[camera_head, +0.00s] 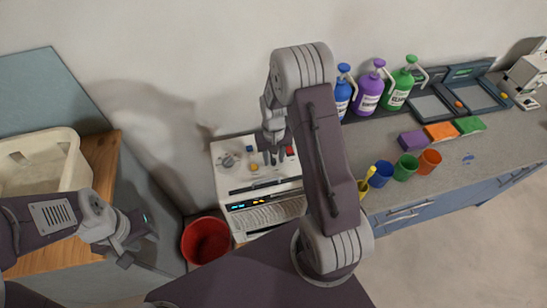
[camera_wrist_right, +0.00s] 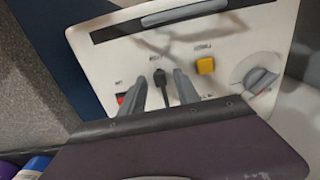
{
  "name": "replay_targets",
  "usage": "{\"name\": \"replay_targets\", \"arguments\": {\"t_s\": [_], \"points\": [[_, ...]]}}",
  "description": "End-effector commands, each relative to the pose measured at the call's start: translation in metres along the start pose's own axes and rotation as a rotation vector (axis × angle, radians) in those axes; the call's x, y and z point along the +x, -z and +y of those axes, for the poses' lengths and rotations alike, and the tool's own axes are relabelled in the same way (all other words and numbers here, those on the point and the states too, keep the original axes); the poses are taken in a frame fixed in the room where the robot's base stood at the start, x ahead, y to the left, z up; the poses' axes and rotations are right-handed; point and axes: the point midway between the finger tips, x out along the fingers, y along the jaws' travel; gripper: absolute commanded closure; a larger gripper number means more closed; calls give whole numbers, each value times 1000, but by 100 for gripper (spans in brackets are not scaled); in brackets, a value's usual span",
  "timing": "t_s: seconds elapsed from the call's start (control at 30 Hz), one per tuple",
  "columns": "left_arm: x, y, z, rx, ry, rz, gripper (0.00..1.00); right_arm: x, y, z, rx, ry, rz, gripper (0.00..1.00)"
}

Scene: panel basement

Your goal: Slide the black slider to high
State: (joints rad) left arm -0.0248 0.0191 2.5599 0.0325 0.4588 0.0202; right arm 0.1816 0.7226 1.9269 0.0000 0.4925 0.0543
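The white control panel (camera_head: 218,181) stands against the wall in the head view and fills much of the right wrist view (camera_wrist_right: 110,70). In the right wrist view, a small black slider (camera_wrist_right: 159,77) sits on the panel between a red switch (camera_wrist_right: 120,99) and a yellow button (camera_wrist_right: 205,65). My right gripper (camera_wrist_right: 161,92) is open, with one finger on each side of the slider; I cannot tell whether either touches it. In the head view, my right gripper (camera_head: 271,157) hides the slider. My left gripper (camera_head: 137,248) is open and empty, away from the panel.
A grey dial (camera_wrist_right: 257,82) and a long black bar (camera_wrist_right: 150,20) are also on the panel. A red bin (camera_head: 206,240) stands left of the panel's lower part. Bottles, colored blocks and cups stand on the right counter (camera_head: 480,160). A beige crate (camera_head: 75,165) is at left.

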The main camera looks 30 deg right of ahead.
Motion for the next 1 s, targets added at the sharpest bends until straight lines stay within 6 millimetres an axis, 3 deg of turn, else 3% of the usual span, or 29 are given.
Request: {"name": "replay_targets", "arguments": {"t_s": [0.27, 0.4, 1.0], "points": [[0, 0, 0, 0, 0, 0, 64, 2, 0, 0, 0, 0, 1, 65], [0, 0, 0, 0, 0, 0, 64, 2, 0, 0, 0, 0, 0, 100], [0, 0, 0, 0, 0, 0, 64, 2, 0, 0, 0, 0, 1, 100]]}}
